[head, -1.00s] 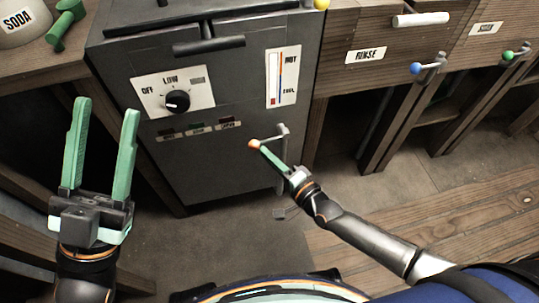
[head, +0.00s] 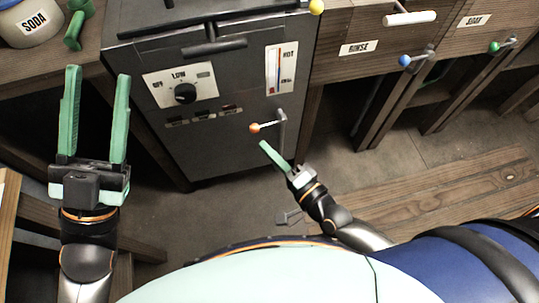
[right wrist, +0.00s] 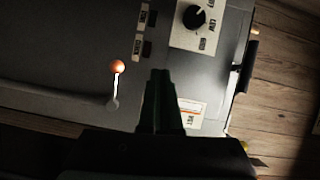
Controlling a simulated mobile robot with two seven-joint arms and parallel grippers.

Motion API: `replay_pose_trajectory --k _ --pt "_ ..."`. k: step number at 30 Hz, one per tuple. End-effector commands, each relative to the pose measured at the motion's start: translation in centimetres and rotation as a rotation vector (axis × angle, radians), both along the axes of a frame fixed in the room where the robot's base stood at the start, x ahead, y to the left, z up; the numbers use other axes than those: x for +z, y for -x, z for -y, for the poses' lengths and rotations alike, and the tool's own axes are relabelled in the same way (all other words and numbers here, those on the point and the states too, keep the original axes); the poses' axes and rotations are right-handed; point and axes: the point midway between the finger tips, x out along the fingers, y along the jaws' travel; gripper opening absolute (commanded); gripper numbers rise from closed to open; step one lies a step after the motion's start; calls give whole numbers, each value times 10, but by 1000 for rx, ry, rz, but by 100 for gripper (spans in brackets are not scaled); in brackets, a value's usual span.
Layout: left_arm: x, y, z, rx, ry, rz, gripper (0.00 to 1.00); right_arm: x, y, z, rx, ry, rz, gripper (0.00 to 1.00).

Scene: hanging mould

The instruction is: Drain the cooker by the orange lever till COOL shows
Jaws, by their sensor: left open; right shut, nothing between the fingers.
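The dark grey cooker (head: 225,150) stands at centre in the head view. Its lever ends in an orange ball (head: 254,128) and sticks out leftward from a grey upright pipe; it also shows in the right wrist view (right wrist: 117,67). My right gripper (head: 264,145) is shut and empty, just below the ball and apart from it. My left gripper (head: 97,75) is open and empty, left of the cooker.
A black knob (head: 185,93) sits on the cooker's white dial panel, and a black handle (head: 215,47) above it. Wooden cabinets with a blue-knobbed lever (head: 405,60) and a green-knobbed lever (head: 495,46) stand to the right. A SODA tub (head: 32,22) is upper left.

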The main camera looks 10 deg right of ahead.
Motion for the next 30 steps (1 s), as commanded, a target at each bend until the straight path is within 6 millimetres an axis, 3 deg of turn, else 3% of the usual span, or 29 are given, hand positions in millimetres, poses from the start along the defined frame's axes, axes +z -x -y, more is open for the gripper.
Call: replay_pose_trajectory --k 6,13,30 --pt "-41 -30 -5 40 6 -219 50 11 24 -5 1 -2 -3 0" --pt "-69 -43 -7 61 7 -344 50 17 40 -8 2 0 -2 0" --pt "-75 -46 -7 63 8 -368 50 17 42 -9 2 0 -2 0"
